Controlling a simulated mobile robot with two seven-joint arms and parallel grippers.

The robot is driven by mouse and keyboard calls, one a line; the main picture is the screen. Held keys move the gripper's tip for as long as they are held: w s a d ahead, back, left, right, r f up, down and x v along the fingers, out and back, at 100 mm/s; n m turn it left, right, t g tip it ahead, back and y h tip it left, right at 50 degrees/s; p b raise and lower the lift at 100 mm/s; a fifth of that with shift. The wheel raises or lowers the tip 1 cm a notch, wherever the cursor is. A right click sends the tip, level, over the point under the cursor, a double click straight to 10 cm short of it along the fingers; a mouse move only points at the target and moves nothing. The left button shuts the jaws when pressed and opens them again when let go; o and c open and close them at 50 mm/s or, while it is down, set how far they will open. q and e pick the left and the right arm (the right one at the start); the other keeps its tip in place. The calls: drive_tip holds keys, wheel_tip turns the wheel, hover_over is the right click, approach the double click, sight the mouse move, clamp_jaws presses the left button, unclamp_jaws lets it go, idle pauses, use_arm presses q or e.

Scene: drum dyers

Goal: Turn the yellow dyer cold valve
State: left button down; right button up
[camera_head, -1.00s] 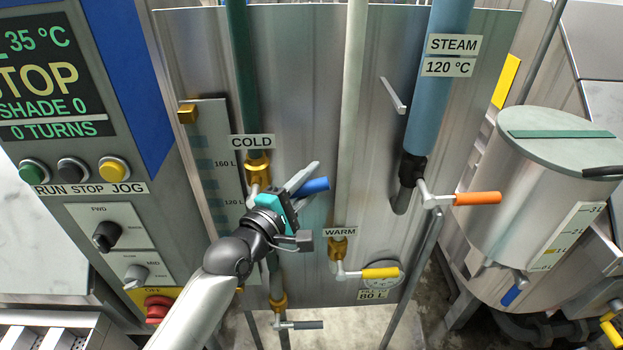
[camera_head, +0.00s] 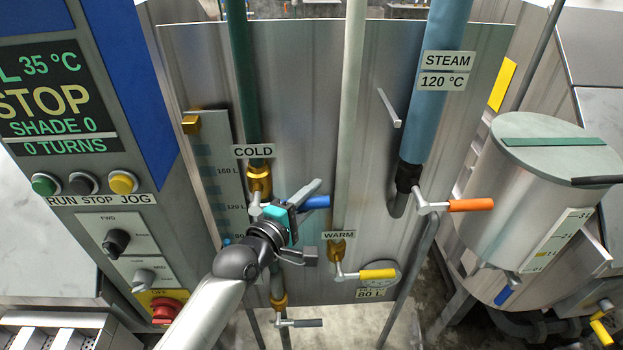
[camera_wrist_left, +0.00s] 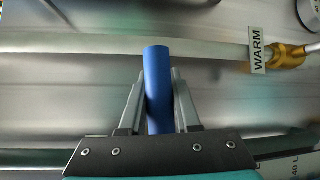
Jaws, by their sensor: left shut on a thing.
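The cold valve's blue handle (camera_head: 316,202) sticks out to the right below the COLD label (camera_head: 253,151) and its brass fitting (camera_head: 258,180), on the dark green pipe. My left gripper (camera_head: 304,194) is shut on the blue handle. In the left wrist view the blue handle (camera_wrist_left: 158,85) lies between the two fingers of my left gripper (camera_wrist_left: 158,100), its end pointing up past the fingertips. The valve's body is mostly hidden behind the gripper. My right gripper is not in view.
The warm valve's yellow handle (camera_head: 378,273) is to the lower right. The steam valve's orange handle (camera_head: 470,205) is farther right. A lidded metal tank (camera_head: 525,220) stands at the right.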

use_arm(q)
drive_tip(key=shift+f+m+p, duration=0.3)
drive_tip(key=shift+f+p, duration=0.05)
drive_tip(key=shift+p, duration=0.05)
drive_tip(key=shift+f+y, duration=0.2)
drive_tip(key=shift+y, duration=0.1)
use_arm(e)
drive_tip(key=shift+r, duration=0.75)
use_arm(q)
drive_tip(key=c, duration=0.6)
unclamp_jaws()
drive_tip(key=shift+s+a, duration=0.1)
drive_tip(key=shift+s, duration=0.05)
drive_tip(key=v, duration=1.5)
drive_tip(key=shift+a+r, duration=0.1)
drive_tip(key=shift+r, duration=0.1)
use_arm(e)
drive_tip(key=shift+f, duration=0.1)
use_arm(q)
drive_tip(key=shift+f, duration=0.1)
